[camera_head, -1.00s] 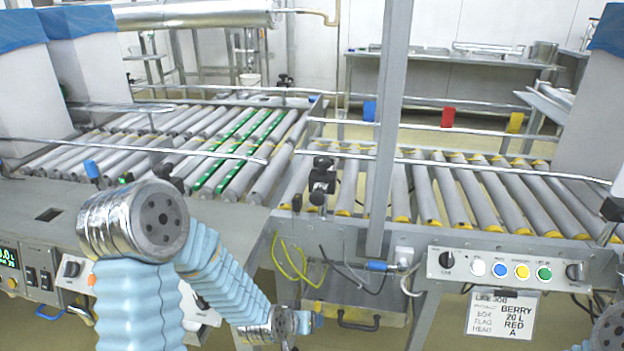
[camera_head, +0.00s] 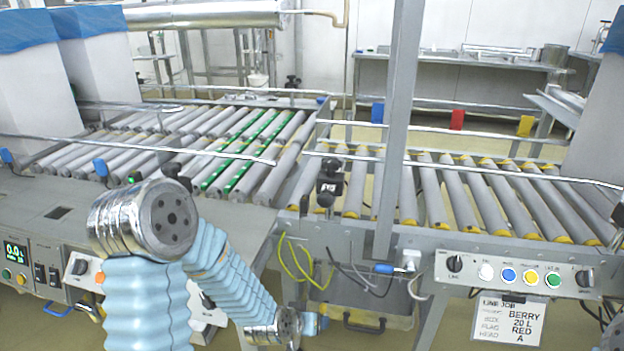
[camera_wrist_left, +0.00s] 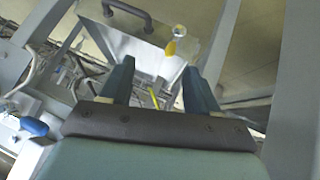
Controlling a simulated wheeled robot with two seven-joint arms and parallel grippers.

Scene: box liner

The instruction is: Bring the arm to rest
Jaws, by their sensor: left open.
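My left arm, in light blue sleeving (camera_head: 225,270) with a metal joint, comes in at the lower left of the head view and bends down in front of the conveyor frame. Its far end is near the bottom middle, and the jaws are not clear there. In the left wrist view my left gripper (camera_wrist_left: 158,88) has two dark fingers spread apart with nothing between them. Beyond them are a metal panel and a yellow-tipped fitting, apart from the fingers. My right gripper is out of view; only a bit of metal from the right arm shows at the lower right corner.
A roller conveyor (camera_head: 460,200) runs across, with a control panel (camera_head: 510,272) and a job card (camera_head: 508,318) on its front. A grey post (camera_head: 397,130) stands upright near the middle. White bins with blue liners (camera_head: 95,60) stand at left. Cables hang below the frame.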

